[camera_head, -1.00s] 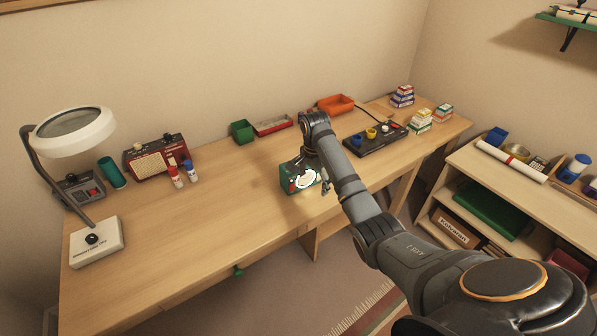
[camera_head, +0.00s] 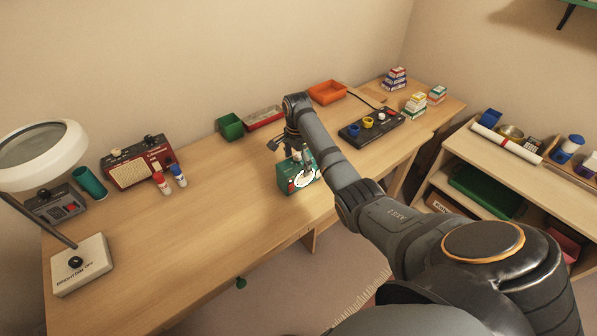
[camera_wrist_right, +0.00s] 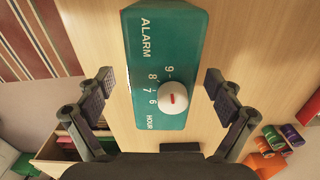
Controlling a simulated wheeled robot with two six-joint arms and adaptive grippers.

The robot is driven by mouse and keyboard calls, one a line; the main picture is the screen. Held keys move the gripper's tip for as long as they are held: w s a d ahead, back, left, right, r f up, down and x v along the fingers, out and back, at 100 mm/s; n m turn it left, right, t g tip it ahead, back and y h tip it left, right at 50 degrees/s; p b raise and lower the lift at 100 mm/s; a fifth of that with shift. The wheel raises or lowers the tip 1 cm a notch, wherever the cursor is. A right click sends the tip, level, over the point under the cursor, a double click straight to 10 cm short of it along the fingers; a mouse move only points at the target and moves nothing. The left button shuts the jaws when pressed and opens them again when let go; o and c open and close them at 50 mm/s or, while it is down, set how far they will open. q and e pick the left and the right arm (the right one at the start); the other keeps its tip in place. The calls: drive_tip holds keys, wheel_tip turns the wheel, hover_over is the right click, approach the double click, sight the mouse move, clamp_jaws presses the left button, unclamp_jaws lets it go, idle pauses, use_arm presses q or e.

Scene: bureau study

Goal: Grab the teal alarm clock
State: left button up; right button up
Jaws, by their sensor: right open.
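The teal alarm clock (camera_head: 290,187) stands near the front edge of the wooden desk, its white dial facing the room. In the right wrist view its teal top (camera_wrist_right: 175,60) shows a white knob and the words ALARM and HOUR. My right gripper (camera_head: 293,150) is over the clock, pointing down, and partly covers it in the head view. In the wrist view its two fingers (camera_wrist_right: 160,95) are open, one on each side of the clock's top, with gaps on both sides. My left gripper is not in view.
A black control panel (camera_head: 372,129) lies right of the clock. A red radio (camera_head: 140,164), small bottles and a magnifier lamp (camera_head: 40,152) stand left. The desk left of the clock is clear.

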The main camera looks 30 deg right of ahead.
drive_tip(key=shift+d+f, duration=0.15)
drive_tip(key=shift+f, duration=0.3)
drive_tip(key=f, duration=0.4)
drive_tip(key=shift+w+d, duration=0.15)
drive_tip(key=shift+d, duration=0.2)
drive_tip(key=shift+f, duration=0.2)
drive_tip(key=shift+r, duration=0.1)
drive_tip(key=c, duration=1.4)
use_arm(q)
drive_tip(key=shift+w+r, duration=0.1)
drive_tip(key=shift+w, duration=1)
use_arm(e)
drive_tip(key=shift+c, duration=1)
drive_tip(key=shift+r, duration=0.1)
